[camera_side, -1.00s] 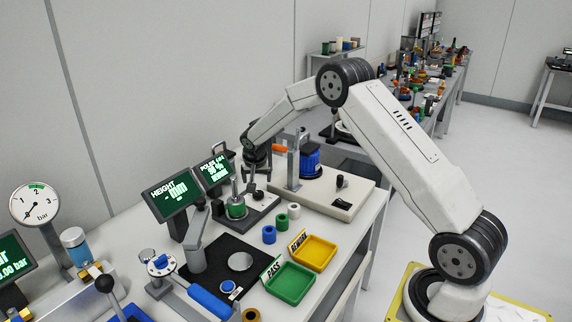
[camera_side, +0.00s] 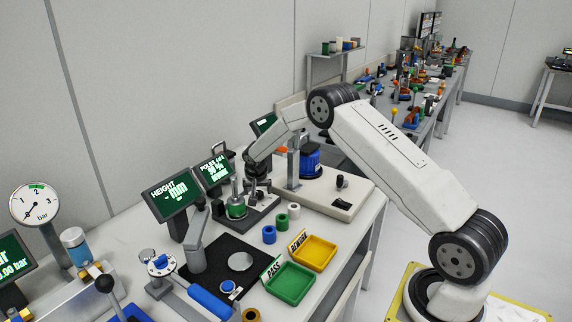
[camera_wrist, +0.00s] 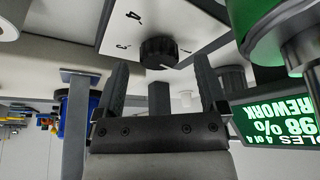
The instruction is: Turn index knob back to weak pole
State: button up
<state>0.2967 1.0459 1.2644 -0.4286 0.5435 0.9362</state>
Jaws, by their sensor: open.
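The index knob (camera_wrist: 160,52) is black and ribbed, on a white plate (camera_wrist: 190,18) with the numerals 3 and 4 showing. In the wrist view it sits centred between and just beyond the tips of my gripper (camera_wrist: 161,68), whose two dark fingers are open and apart from it. In the side view my gripper (camera_side: 257,187) is low over the fixture, beside the green stator housing (camera_side: 237,207), and I cannot make out the knob there. The poles display (camera_side: 214,170) shows in the wrist view (camera_wrist: 280,121) reading 98 % and REWORK, with poles 4 of 4.
The green housing (camera_wrist: 262,22) stands close to the right finger. The height display (camera_side: 174,195) is to the left. Blue, green and white rings (camera_side: 269,235), a green PASS tray (camera_side: 290,284) and a yellow REWORK tray (camera_side: 313,253) lie in front. A blue cylinder (camera_side: 310,160) stands behind.

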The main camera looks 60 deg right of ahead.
jog(key=shift+w+d+f, duration=0.15)
jog(key=shift+f, duration=0.35)
grip_shut()
jog(key=shift+n, duration=0.3)
jog(key=shift+n+t+y, duration=0.3)
jog(key=shift+n+t, duration=0.2)
jog(key=shift+n, duration=0.7)
grip_release()
jog(key=shift+d, duration=0.1)
